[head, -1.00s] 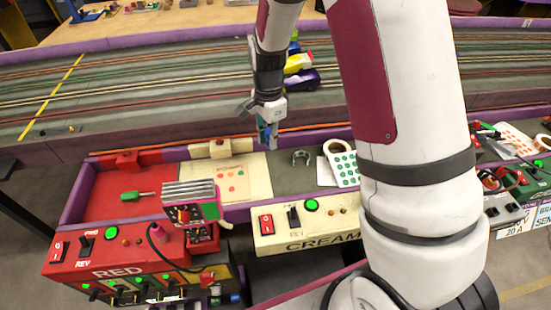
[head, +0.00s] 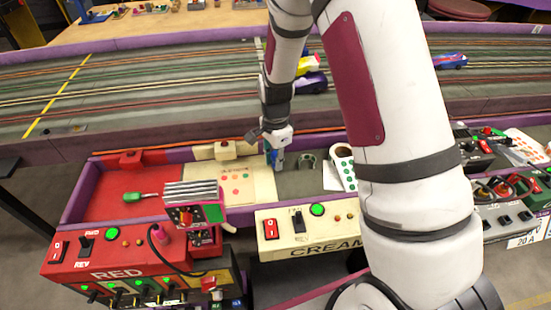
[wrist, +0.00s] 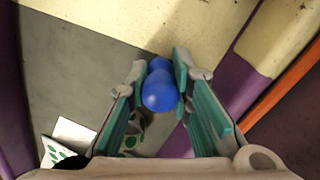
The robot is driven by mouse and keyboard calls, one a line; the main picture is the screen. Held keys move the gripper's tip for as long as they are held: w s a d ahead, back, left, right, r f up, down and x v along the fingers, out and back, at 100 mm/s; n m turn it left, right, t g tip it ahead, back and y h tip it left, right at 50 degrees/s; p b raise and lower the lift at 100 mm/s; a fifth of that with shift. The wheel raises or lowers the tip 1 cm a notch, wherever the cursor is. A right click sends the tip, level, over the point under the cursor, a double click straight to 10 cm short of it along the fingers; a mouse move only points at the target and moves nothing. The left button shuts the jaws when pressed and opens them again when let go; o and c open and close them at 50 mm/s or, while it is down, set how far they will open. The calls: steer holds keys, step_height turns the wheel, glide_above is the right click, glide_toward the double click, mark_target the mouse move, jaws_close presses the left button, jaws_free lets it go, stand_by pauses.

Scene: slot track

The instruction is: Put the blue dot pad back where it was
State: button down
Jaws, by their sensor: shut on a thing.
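The blue dot pad (wrist: 160,90) is a smooth, rounded blue knob-like thing between my fingers in the wrist view. My gripper (wrist: 160,75) is shut on it, with one green-padded finger on each side. In the head view my gripper (head: 276,160) points down at the border between the cream panel (head: 262,190) and the grey tray floor. Only a small bit of blue shows there. I cannot tell whether the pad touches the surface below. Its underside is hidden.
A sheet with red dots (head: 238,182) lies on the cream panel left of my gripper. The purple tray wall and slot track (head: 160,90) lie behind. A control box (head: 195,208) stands in front.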

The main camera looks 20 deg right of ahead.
steer(key=c, duration=1.4)
jaws_free()
steer(key=shift+c, duration=0.2)
step_height(320, 180, up, 12)
steer(key=p, duration=0.2)
steer(key=shift+f+p, duration=0.2)
steer(key=shift+p, duration=0.1)
steer(key=s+r+n, duration=0.8)
steer(key=s+r, duration=0.8)
steer(key=r, duration=0.1)
steer(key=s+r+n+t, duration=0.1)
steer(key=s+n, duration=0.6)
steer(key=s, duration=1.1)
steer(key=shift+r+n, duration=0.4)
